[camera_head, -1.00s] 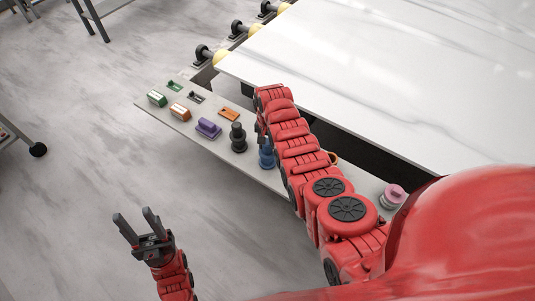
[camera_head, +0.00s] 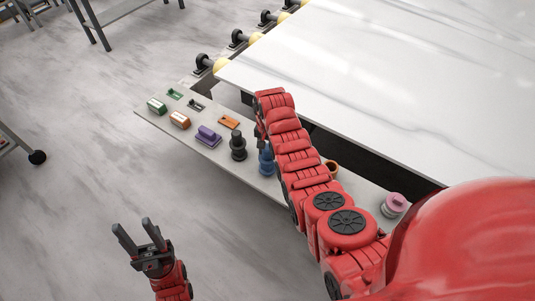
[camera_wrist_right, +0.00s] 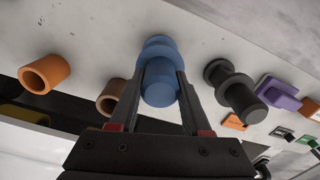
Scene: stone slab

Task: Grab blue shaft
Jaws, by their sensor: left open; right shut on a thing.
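The blue shaft (camera_head: 266,160) stands on the grey board beside the black shaft, partly hidden by my right arm in the head view. In the right wrist view the blue shaft (camera_wrist_right: 160,80) is between the two fingers of my right gripper (camera_wrist_right: 160,88), which is shut on it. The shaft's wider collar shows beyond the fingertips, near the board. My left gripper (camera_head: 140,240) is open and empty, over the floor at the lower left, away from the board.
The grey board (camera_head: 215,158) also holds a black shaft (camera_head: 238,146), a purple piece (camera_head: 208,136), orange and green pieces, and a pink piece (camera_head: 395,204). In the wrist view, an orange ring (camera_wrist_right: 44,74) and a brown ring (camera_wrist_right: 112,97) stand nearby. A white slab (camera_head: 400,80) lies behind.

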